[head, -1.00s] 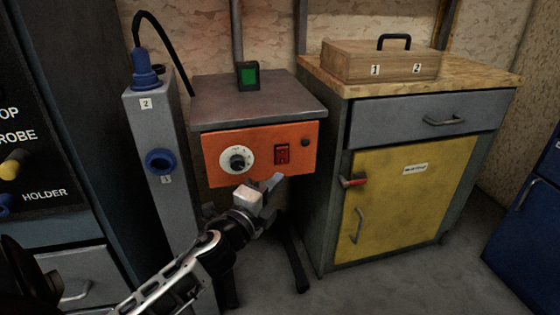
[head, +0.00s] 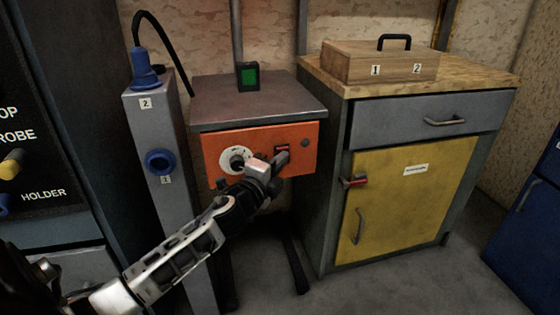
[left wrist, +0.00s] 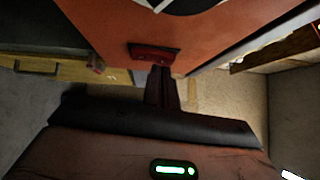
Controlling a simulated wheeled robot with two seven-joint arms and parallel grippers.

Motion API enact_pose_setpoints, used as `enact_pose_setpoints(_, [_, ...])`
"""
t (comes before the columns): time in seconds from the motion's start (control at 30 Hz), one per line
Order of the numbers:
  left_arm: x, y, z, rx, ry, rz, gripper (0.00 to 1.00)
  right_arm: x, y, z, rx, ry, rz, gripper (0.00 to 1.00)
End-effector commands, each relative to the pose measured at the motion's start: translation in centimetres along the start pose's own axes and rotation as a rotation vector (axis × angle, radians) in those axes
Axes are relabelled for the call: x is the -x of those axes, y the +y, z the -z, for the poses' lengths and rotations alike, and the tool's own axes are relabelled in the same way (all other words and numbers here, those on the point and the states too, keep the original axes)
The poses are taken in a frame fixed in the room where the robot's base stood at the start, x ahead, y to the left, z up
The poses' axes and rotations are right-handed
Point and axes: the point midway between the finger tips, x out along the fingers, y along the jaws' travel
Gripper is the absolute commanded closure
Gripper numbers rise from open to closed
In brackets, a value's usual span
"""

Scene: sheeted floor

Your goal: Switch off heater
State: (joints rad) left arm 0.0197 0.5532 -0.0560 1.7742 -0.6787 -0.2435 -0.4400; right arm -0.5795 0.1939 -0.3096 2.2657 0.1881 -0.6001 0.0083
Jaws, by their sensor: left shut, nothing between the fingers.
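The heater control is an orange panel (head: 222,142) under a grey metal top, with a white dial (head: 237,158) and a small red rocker switch (head: 282,149). My left gripper (head: 281,160) is shut and empty, its tips at the lower part of the switch, partly covering it and the dial. In the left wrist view the shut fingers (left wrist: 161,88) reach up to the switch (left wrist: 153,53) and seem to touch its edge. The switch looks dark red there. My right gripper is not in view.
A dark box with a green face (head: 248,76) stands on the grey top (head: 285,98). A grey post (head: 160,205) with blue sockets is at the left. A cabinet with a yellow door (head: 410,205) is at the right, with a wooden box (head: 350,65) on it.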

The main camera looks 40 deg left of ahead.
Motion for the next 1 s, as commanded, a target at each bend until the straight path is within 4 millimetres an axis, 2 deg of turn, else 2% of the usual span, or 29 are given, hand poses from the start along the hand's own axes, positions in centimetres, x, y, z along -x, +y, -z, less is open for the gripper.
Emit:
enact_pose_setpoints(0.03, [-0.2,-0.6,-0.1,0.009,0.0,-0.009,1.0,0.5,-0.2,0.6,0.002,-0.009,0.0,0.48])
enact_pose_setpoints(0.1, [-0.4,-1.0,-0.4,0.028,0.0,-0.028,1.0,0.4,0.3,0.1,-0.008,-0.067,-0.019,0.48])
enact_pose_setpoints(0.17, [-0.3,-0.2,-0.3,0.029,0.0,-0.028,1.0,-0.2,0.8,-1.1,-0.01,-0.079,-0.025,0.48])
enact_pose_setpoints(0.4, [-0.3,-0.3,-0.3,0.027,-0.001,-0.025,1.0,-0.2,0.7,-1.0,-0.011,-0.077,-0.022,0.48])
enact_pose_setpoints(0.57, [0.5,-1.0,1.7,0.033,0.009,-0.027,1.0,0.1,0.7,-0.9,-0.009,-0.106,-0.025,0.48])
enact_pose_setpoints(0.67, [1.4,-1.5,3.8,0.036,0.019,-0.028,1.0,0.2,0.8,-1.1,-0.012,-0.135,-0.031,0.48])
enact_pose_setpoints(0.8, [5.1,-1.6,3.4,0.03,0.018,-0.032,1.0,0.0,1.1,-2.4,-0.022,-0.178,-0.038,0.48])
enact_pose_setpoints(1.0, [9.0,-2.3,3.3,0.03,0.016,-0.031,1.0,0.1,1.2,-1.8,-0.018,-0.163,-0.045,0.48])
